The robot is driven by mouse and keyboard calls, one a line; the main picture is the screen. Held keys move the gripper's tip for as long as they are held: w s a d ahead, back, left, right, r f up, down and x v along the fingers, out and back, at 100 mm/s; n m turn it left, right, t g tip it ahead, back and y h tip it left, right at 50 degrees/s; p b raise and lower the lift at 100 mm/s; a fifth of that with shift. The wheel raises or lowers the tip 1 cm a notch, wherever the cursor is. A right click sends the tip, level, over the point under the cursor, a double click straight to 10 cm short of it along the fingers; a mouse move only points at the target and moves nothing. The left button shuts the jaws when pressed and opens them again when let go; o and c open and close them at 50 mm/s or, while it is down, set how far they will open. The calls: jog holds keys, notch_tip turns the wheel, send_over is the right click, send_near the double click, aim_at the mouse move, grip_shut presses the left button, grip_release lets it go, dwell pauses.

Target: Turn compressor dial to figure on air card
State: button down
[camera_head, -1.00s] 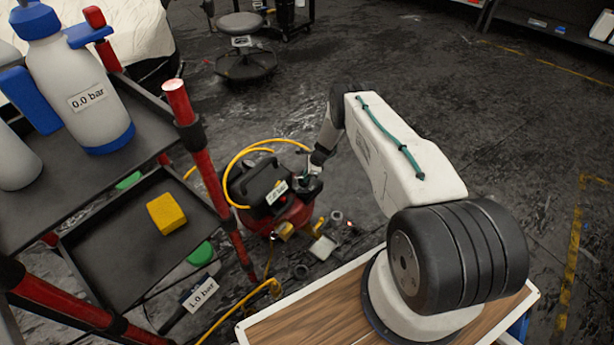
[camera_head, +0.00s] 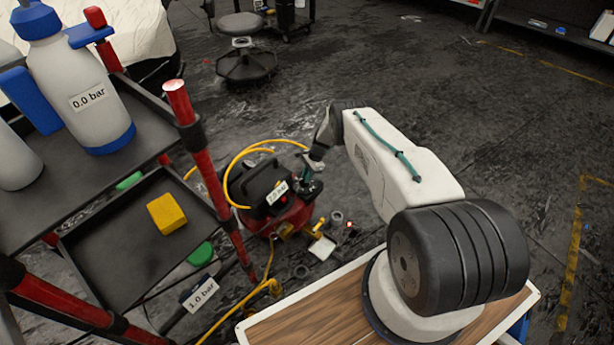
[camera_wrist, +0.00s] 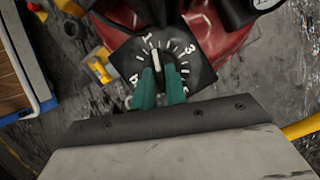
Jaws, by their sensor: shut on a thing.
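The compressor (camera_head: 262,183), red and black, stands on the floor beyond the wooden-topped surface. Its dial plate (camera_wrist: 125,64) is black with white ticks and the figures 1 and 3 legible in the wrist view. My gripper (camera_wrist: 162,78) has teal fingers shut on the dial knob (camera_wrist: 157,62), one finger on each side. The knob's white pointer line points up, close to the 1. In the head view my gripper (camera_head: 309,182) reaches down at the compressor's right side. A white card on the compressor (camera_head: 277,191) seems to read 2.0 bar.
A yellow hose (camera_head: 236,172) loops around the compressor. A red-posted cart (camera_head: 195,150) at left holds a sprayer (camera_head: 75,75) labelled 0.0 bar and a yellow block (camera_head: 166,213). A 1.0 bar tag (camera_head: 201,293) lies low. Open floor is at right.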

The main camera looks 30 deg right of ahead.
jog(key=shift+w+d+n+g, duration=0.1)
jog(key=shift+w+n+g, duration=0.1)
jog(key=shift+n, duration=0.35)
jog(key=shift+w+n+g, duration=0.1)
jog(key=shift+n+g, duration=0.1)
jog(key=shift+n, duration=0.35)
jog(key=shift+r, duration=0.1)
jog(key=c, duration=1.4)
grip_release()
jog(key=shift+s, duration=0.1)
jog(key=shift+c, duration=0.2)
jog(key=v, duration=0.7)
jog(key=shift+r, duration=0.35)
jog(key=shift+n, duration=0.3)
